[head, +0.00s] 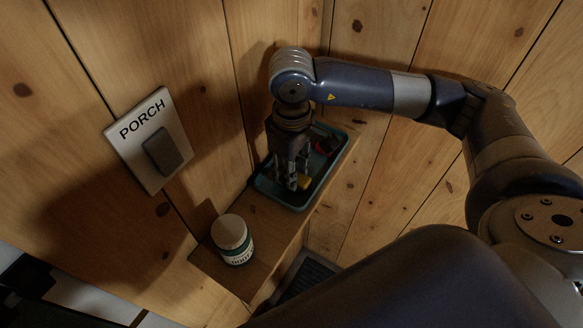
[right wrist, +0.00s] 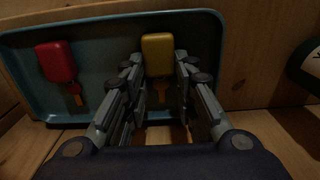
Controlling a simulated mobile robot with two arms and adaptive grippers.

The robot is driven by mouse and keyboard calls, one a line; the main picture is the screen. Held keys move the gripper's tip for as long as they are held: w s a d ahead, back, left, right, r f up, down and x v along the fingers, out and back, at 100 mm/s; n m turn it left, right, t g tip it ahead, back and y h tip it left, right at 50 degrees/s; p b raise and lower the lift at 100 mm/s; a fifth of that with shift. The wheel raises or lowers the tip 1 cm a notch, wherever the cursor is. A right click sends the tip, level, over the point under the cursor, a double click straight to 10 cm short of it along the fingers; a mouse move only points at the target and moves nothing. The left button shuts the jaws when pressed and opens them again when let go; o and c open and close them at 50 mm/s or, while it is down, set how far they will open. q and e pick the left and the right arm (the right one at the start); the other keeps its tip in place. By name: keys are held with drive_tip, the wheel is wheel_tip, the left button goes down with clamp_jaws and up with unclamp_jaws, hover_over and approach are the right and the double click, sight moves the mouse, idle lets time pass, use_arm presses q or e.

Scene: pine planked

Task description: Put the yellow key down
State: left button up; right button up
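The yellow key (right wrist: 158,55) lies in a blue-green tray (right wrist: 105,25), its shaft pointing toward my right gripper. My right gripper (right wrist: 160,68) reaches down into the tray, with one finger on each side of the key. The tray (head: 270,192) stands on a wooden shelf (head: 270,235). My left gripper is not seen.
A red key (right wrist: 56,62) lies in the tray, left of the yellow one in the wrist view. A labelled jar (head: 232,240) stands at the shelf's near end. A PORCH switch plate (head: 150,140) is on the left wall. Plank walls close in behind the tray.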

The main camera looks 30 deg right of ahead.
drive_tip(key=o, duration=0.4)
drive_tip(key=shift+r+p, duration=0.2)
drive_tip(key=shift+p, duration=0.1)
drive_tip(key=shift+w+r, duration=0.1)
drive_tip(key=shift+r, duration=0.05)
drive_tip(key=shift+r+b, duration=2.1)
drive_tip(key=shift+r, duration=3.75)
